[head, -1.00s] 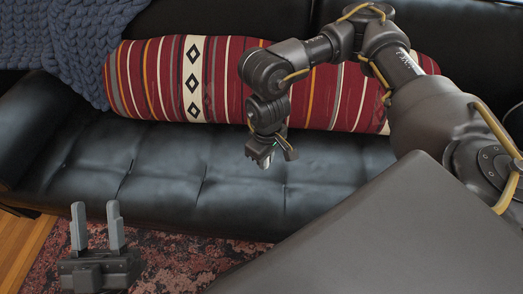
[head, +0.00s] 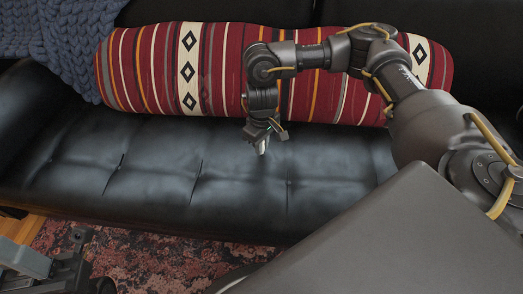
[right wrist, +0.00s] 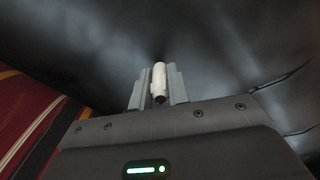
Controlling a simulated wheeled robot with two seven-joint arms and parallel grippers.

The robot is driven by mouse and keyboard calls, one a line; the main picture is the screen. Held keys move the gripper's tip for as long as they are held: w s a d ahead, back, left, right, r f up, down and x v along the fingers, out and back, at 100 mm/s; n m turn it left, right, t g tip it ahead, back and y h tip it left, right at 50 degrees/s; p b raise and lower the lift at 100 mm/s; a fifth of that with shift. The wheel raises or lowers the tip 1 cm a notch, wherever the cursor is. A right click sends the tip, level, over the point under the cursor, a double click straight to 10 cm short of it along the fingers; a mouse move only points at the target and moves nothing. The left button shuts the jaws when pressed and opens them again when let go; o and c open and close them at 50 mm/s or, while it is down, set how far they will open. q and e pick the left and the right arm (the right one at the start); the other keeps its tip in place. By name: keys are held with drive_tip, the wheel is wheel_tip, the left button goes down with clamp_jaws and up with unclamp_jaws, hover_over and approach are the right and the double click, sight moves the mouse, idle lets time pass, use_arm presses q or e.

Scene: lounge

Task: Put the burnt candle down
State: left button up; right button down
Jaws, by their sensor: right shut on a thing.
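My right gripper (head: 264,142) hangs over the black sofa seat in front of the patterned bolster. It is shut on the burnt candle (right wrist: 159,80), a small white cylinder with a dark end, which sits between the two grey fingers in the right wrist view. In the head view the candle (head: 262,147) is a small pale spot at the fingertips. The gap between it and the seat cannot be told clearly. My left gripper (head: 78,255) is at the lower left, partly cut off, and its finger opening is not clear.
The black sofa seat (head: 150,165) is bare in front of the red striped bolster (head: 140,70). A blue knitted throw (head: 62,40) lies at the back left. A reddish patterned rug (head: 150,255) covers the floor in front.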

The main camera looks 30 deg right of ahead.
drive_tip(key=shift+f, duration=0.85)
drive_tip(key=shift+r, duration=0.15)
drive_tip(key=c, duration=1.3)
unclamp_jaws()
drive_tip(key=shift+c, duration=0.2)
